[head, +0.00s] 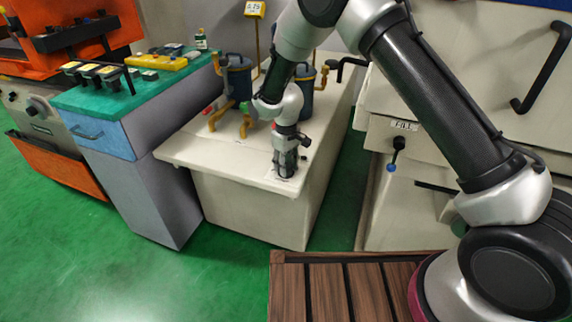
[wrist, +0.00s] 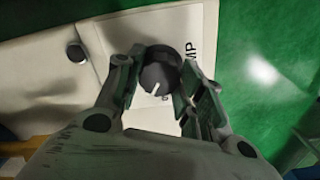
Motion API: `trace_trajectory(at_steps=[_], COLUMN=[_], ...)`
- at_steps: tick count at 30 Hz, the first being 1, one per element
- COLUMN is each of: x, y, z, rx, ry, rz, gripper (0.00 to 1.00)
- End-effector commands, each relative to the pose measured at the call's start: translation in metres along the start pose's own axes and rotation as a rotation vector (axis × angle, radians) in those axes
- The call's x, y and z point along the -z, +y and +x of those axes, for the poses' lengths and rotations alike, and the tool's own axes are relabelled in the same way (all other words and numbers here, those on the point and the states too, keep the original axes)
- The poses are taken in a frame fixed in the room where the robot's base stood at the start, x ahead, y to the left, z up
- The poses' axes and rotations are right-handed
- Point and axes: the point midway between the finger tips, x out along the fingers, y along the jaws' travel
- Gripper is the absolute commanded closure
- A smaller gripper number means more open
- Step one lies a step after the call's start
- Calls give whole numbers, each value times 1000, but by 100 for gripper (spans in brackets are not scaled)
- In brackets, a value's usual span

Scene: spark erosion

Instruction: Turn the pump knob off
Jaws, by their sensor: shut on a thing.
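The pump knob (wrist: 159,72) is a round dark knob with a white pointer line, on a white plate (wrist: 205,30) with partly hidden lettering that ends in "MP". In the head view my gripper (head: 286,168) points down at the front right corner of the cream cabinet top (head: 215,152); the knob is hidden there beneath the fingers.
Another dark round knob (wrist: 76,52) stands left of the plate. Blue filter canisters (head: 238,78) with yellow pipes stand behind my gripper. A teal-topped bench (head: 105,100) is at left. A cream machine with a "FILL" label (head: 404,126) and a valve handle (head: 392,167) is at right.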

Motion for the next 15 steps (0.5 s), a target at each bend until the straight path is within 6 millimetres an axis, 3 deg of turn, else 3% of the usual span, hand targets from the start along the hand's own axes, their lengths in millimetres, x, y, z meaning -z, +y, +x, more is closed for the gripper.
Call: trace_trajectory(at_steps=[15], x=[0], y=[0], z=[0], rx=[0], ry=[0], rz=[-439], gripper=[86])
